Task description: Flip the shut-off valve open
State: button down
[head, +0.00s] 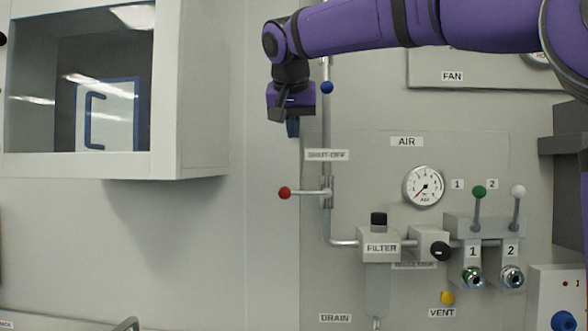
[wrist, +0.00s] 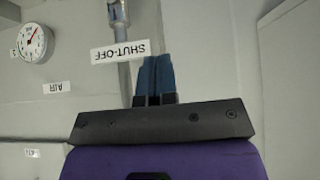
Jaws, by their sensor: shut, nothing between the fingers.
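The shut-off valve (head: 326,193) sits on a vertical metal pipe, below the SHUT-OFF label (head: 327,155). Its lever sticks out level to the left, across the pipe, and ends in a red ball (head: 285,193). My gripper (head: 292,130) points down above the red ball, clearly apart from it and left of the pipe. Its blue fingers are together and empty. In the wrist view the fingertips (wrist: 156,62) show beside the upside-down SHUT-OFF label (wrist: 120,51). The red ball does not show in the wrist view.
A pressure gauge (head: 424,186), a filter (head: 380,245) and two toggle levers (head: 479,194) are to the right. A windowed cabinet (head: 190,90) juts out at left. The wall left of the red ball is clear.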

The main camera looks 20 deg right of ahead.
send_over(304, 193)
jog(key=a, duration=0.2)
notch_tip(304, 193, down, 7)
jog(key=shift+w+f, duration=0.1)
jog(key=shift+f, duration=2.2)
jog(key=shift+f, duration=0.1)
